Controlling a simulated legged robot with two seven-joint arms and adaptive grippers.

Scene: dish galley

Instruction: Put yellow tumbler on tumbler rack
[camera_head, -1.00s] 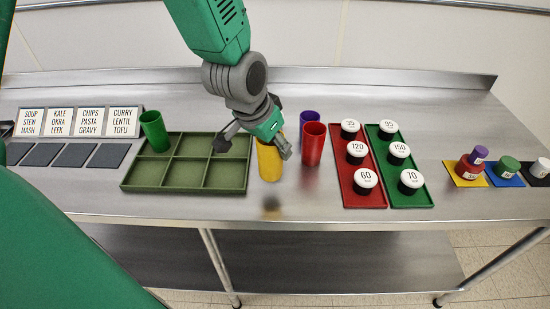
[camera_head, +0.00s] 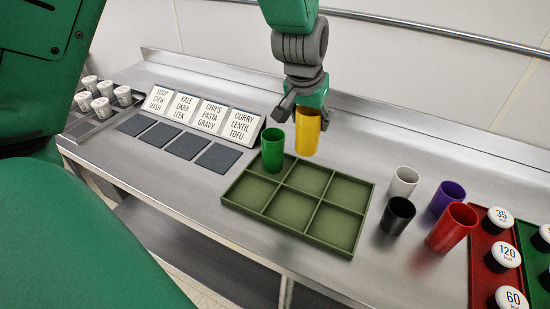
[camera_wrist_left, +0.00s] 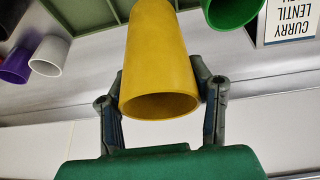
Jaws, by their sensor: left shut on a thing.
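The yellow tumbler (camera_head: 307,134) is upright in my left gripper (camera_head: 305,103) and hangs over the back of the green tumbler rack (camera_head: 289,208). In the left wrist view, both fingers of my left gripper (camera_wrist_left: 160,84) close around the yellow tumbler (camera_wrist_left: 158,55), with part of the rack (camera_wrist_left: 92,12) behind it. A green tumbler (camera_head: 272,151) stands in the rack's back left compartment, just left of the yellow one. The other compartments look empty. My right gripper is not in view.
White (camera_head: 403,182), black (camera_head: 397,216), purple (camera_head: 446,198) and red (camera_head: 452,228) tumblers stand on the steel counter right of the rack. Label cards (camera_head: 243,127) and dark mats (camera_head: 217,158) lie to its left. A red tray (camera_head: 483,270) with white-topped jars is at far right.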

